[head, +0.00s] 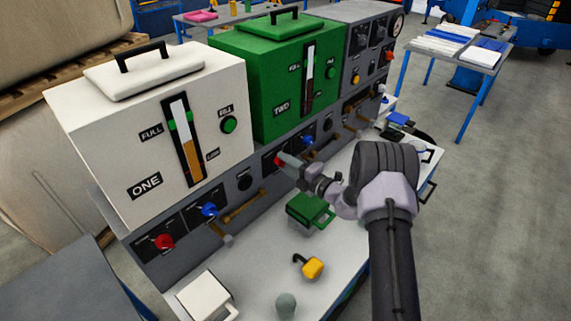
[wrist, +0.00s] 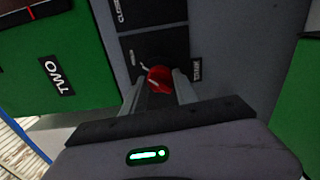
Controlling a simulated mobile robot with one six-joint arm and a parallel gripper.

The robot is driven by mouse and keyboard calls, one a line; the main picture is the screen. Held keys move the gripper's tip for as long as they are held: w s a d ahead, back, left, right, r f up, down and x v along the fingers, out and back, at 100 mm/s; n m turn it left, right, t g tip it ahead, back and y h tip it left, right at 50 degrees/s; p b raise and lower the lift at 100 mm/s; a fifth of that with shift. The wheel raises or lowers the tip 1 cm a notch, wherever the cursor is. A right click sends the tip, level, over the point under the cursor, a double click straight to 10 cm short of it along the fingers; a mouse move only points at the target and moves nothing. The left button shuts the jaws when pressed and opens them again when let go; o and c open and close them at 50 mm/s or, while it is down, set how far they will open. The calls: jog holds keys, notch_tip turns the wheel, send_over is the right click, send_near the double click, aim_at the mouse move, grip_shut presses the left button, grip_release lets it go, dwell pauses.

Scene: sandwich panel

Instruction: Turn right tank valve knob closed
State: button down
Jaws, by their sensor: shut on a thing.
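The right tank is the green box labelled TWO (head: 262,75), which also shows in the wrist view (wrist: 50,75). Its red valve knob (wrist: 159,80) sits on a dark panel square below the tank. My gripper (wrist: 160,88) has its two fingers on either side of this knob and is shut on it. In the head view my gripper (head: 284,162) reaches the panel front at the red knob, which the fingers partly cover. A CLOSED label (wrist: 121,12) shows on the panel, and another label (wrist: 197,70) lies beside the knob.
The white tank ONE (head: 150,130) stands left, with a red knob (head: 164,242) and a blue knob (head: 209,210) below. A blue knob (head: 307,142) is close right of my gripper. A green container (head: 309,211) and a yellow object (head: 313,267) stand on the white worktop below.

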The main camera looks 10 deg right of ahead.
jog(key=shift+n+b, duration=4.25)
jog(key=shift+n, duration=4.25)
jog(key=c, duration=0.9)
grip_release()
jog(key=shift+c, duration=0.2)
jog(key=shift+s+d, duration=0.1)
